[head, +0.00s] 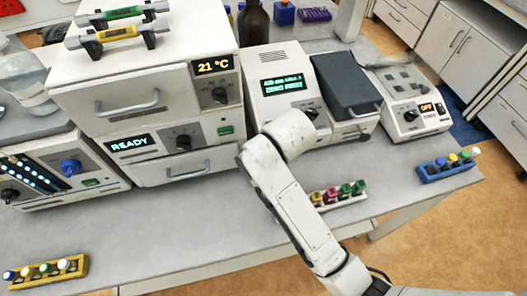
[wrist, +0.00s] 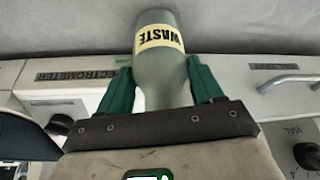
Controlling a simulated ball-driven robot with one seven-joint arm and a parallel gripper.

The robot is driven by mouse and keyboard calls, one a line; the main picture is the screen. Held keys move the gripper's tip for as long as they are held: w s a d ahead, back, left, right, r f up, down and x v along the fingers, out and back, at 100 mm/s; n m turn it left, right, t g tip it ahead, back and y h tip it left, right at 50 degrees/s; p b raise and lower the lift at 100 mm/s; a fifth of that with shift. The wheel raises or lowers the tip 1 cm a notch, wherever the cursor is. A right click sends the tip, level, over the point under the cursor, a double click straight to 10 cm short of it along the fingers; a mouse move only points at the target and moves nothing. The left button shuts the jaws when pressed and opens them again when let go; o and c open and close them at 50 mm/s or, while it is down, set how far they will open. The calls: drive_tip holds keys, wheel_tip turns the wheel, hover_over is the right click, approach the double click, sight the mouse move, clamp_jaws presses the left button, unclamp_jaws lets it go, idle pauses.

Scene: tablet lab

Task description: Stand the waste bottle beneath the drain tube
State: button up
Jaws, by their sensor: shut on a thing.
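The waste bottle (wrist: 158,38) is grey-green with a cream label reading WASTE, which appears upside down in the wrist view. My gripper (wrist: 160,84) has its two green fingers shut on the bottle, one on each side of its narrower part. The wide labelled end points away from the gripper, toward the grey surface at the top of the picture. I cannot tell whether the bottle touches that surface. In the head view my arm hides the gripper and the bottle. I cannot make out a drain tube in either view.
On the bench (head: 235,228) stand a READY unit (head: 172,140), a white instrument (head: 277,83) with a dark-lidded box (head: 343,80), and a device (head: 412,116) marked OFF. Vial racks stand at front left (head: 46,272), centre (head: 340,196) and right (head: 447,167). The front-left bench is mostly clear.

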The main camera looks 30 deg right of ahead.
drive_tip(key=o, duration=1.1)
drive_tip(key=shift+c, duration=0.2)
